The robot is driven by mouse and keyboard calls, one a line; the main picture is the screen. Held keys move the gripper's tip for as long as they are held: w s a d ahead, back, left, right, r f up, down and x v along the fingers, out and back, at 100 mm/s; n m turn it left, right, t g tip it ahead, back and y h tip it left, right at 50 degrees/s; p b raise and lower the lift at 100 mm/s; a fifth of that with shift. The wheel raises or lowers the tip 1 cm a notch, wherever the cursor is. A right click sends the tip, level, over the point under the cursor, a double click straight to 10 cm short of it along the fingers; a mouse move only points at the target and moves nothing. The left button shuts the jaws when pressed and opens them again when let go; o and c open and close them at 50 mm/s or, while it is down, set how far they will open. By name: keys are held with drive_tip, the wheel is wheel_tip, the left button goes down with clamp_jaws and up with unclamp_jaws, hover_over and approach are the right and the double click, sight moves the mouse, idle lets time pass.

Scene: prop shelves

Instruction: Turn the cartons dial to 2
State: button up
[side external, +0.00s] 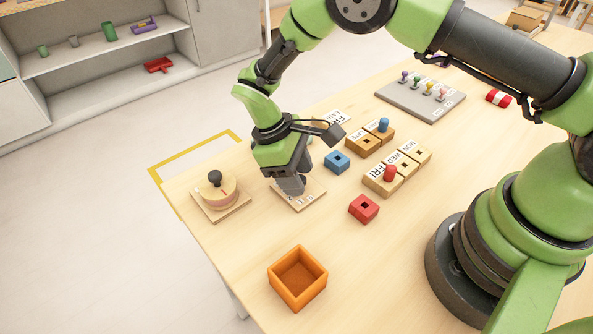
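My gripper (291,186) points down over a wooden plate (312,194) with dark printed marks, near the table's left edge. The gripper hides the middle of this plate, so I cannot see whether a knob is there or whether the fingers are apart. Left of it, a round pale dial (219,193) with a black knob and a red line stands on a second square wooden plate (238,210). I cannot read a label with the word cartons on either plate.
An orange open box (297,278) stands at the front. A red block (364,208) and a blue block (337,161) lie right of the gripper, near lettered wooden blocks (412,156) with pegs. A yellow outline (190,154) marks the left edge.

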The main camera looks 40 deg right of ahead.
drive_tip(key=v, duration=1)
drive_tip(key=shift+s, duration=0.1)
